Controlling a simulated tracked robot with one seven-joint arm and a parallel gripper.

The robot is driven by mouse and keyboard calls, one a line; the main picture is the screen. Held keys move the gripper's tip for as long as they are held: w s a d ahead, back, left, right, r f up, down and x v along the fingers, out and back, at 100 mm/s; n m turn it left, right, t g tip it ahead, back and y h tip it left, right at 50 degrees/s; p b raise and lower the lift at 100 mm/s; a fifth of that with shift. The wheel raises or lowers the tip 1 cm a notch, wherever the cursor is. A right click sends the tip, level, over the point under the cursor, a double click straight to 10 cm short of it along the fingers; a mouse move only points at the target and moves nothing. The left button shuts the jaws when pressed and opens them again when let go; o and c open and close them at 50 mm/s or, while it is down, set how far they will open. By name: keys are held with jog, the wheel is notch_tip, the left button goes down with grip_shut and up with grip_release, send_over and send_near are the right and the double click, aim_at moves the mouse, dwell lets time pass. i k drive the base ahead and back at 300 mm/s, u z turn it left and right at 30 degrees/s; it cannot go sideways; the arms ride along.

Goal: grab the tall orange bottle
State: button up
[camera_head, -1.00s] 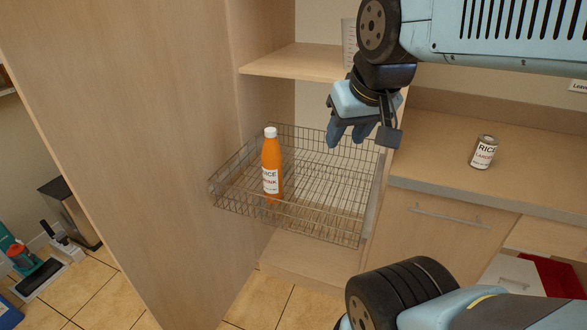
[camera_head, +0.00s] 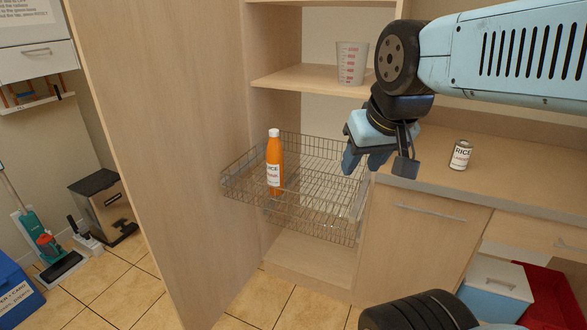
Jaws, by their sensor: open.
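The tall orange bottle (camera_head: 275,165) has a white cap and a white label. It stands upright in the wire basket (camera_head: 240,193), near its left side. The basket is pulled out of the open cupboard. My gripper (camera_head: 362,164) is open and empty. In the picture it is to the right of the bottle, over the right part of the basket, with a clear gap between them.
The tall cupboard door (camera_head: 150,150) stands open left of the basket. A shelf (camera_head: 310,80) above the basket holds a measuring cup (camera_head: 351,63). A rice can (camera_head: 460,155) stands on the counter (camera_head: 500,184) at right. The basket's wire rim surrounds the bottle.

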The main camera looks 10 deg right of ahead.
aim_at(274, 158)
jog(key=u, duration=0.2)
jog(key=i, duration=0.8)
jog(key=z, duration=0.25)
jog(key=k, duration=0.7)
jog(key=u, duration=0.2)
jog(key=i, duration=0.75)
jog(key=u, duration=0.4)
